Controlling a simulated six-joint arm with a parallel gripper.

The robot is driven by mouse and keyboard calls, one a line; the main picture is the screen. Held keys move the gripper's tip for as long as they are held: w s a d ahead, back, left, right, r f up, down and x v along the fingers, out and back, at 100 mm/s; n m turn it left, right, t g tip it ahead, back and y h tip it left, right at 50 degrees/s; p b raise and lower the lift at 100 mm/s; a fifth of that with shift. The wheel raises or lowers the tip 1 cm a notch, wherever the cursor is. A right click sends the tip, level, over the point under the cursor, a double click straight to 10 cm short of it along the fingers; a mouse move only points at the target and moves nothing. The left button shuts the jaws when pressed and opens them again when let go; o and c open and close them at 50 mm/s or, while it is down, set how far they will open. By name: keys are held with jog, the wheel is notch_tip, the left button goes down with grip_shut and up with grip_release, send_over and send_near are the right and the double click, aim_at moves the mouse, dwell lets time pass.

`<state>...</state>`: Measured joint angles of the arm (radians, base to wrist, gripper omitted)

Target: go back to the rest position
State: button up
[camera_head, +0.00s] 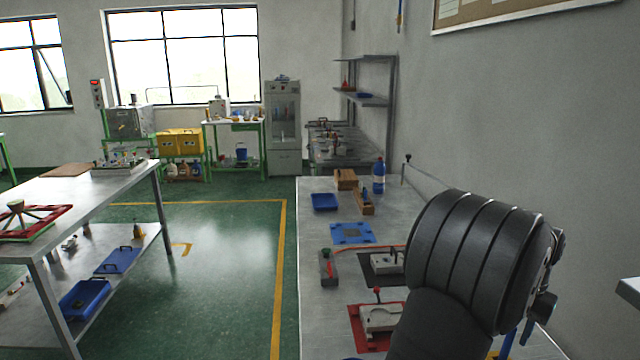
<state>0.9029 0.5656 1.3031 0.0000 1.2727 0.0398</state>
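A large dark ribbed part of my own arm fills the lower right of the head view, over the right side of the metal workbench (316,283). Knobs and fittings show at its right edge. My gripper's fingers do not show, so I cannot see whether it holds anything. The arm hides the near right part of the bench.
On the bench are a red plate with a grey mould block (380,318), another grey block (386,263), a blue mat (351,233), a blue tray (325,202) and a blue bottle (378,176). A second metal table (98,192) stands left across open floor.

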notch_tip(320, 180, up, 6)
jog(key=w+a+f+m, duration=0.1)
jog(key=w+a+f, duration=0.2)
jog(key=w+a, duration=1.7)
jog(key=shift+w+a, duration=0.25)
jog(key=shift+a, duration=0.85)
jog(key=shift+f, duration=0.1)
